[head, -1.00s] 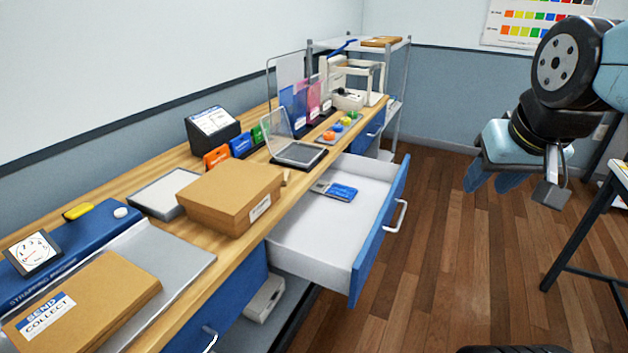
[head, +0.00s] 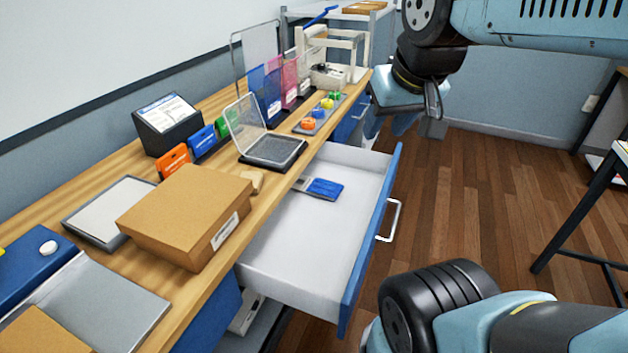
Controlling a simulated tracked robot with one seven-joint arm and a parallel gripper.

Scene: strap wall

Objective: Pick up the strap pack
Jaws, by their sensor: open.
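A flat blue pack (head: 323,188) with a greyish end lies in the open white drawer (head: 315,235), near its back left part. I cannot read its label, so I cannot be sure it is the strap pack. Orange (head: 173,160), blue (head: 202,140) and green (head: 223,124) packs stand in a row on the bench. My gripper (head: 390,121) is open and empty, pointing down in the air.
The drawer's blue front (head: 372,240) with its handle juts out from the wooden bench (head: 188,293). A cardboard box (head: 185,215), a clear-lidded case (head: 268,148) and a dark display stand (head: 167,124) crowd the bench. A black-legged table (head: 575,210) stands at right. Floor between is clear.

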